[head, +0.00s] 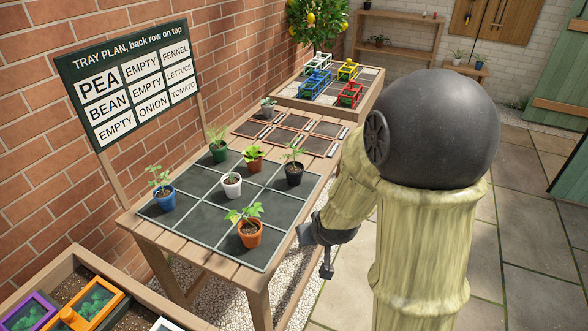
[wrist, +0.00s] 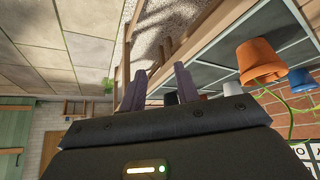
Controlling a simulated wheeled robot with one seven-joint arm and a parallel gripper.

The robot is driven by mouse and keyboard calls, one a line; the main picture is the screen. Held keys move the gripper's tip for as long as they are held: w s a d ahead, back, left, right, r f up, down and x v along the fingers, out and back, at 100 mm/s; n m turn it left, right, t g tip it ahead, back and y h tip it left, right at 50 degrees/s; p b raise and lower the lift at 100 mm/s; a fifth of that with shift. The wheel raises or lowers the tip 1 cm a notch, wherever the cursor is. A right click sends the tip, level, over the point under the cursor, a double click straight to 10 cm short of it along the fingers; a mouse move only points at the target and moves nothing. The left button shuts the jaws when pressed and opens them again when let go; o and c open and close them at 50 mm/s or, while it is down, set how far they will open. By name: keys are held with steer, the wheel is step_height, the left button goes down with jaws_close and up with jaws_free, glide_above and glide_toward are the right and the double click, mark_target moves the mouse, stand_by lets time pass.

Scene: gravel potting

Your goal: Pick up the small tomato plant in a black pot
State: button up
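The small tomato plant in a black pot (head: 294,176) stands upright on the right side of the dark gridded tray (head: 188,226) in the head view. Its thin green leaves spread above the rim. My gripper (head: 314,251) is low beside the table's right edge, nearer the camera than the black pot and apart from it. In the wrist view my gripper (wrist: 160,88) shows two fingers spread apart with nothing held between them. A dark shape behind the fingers there may be the black pot, but I cannot tell.
The tray also holds a terracotta pot (head: 250,235), a white pot (head: 232,188), a blue pot (head: 165,202), a green pot (head: 218,154) and an orange pot (head: 253,163). A tray-plan sign (head: 130,85) stands behind. Paved floor (head: 535,250) lies open at right.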

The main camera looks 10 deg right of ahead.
steer(key=w+t+p, duration=0.1)
steer(key=w+t, duration=0.1)
steer(key=w, duration=0.2)
steer(key=w+r+t+p, duration=0.1)
steer(key=w+t+p, duration=0.1)
steer(key=w+t, duration=0.1)
steer(key=w+r+t+p, duration=0.1)
steer(key=w+t+p, duration=0.1)
steer(key=w, duration=0.3)
steer(key=shift+w+a+r+t+y, duration=0.15)
steer(key=shift+r+t+y, duration=0.05)
steer(key=shift+t+y, duration=0.1)
steer(key=t+p, duration=0.1)
steer(key=r+t, duration=0.1)
steer(key=r+t+p, duration=0.1)
steer(key=shift+w+d+m+t+p, duration=0.3)
steer(key=shift+w+d+t, duration=0.05)
steer(key=shift+w+t, duration=0.05)
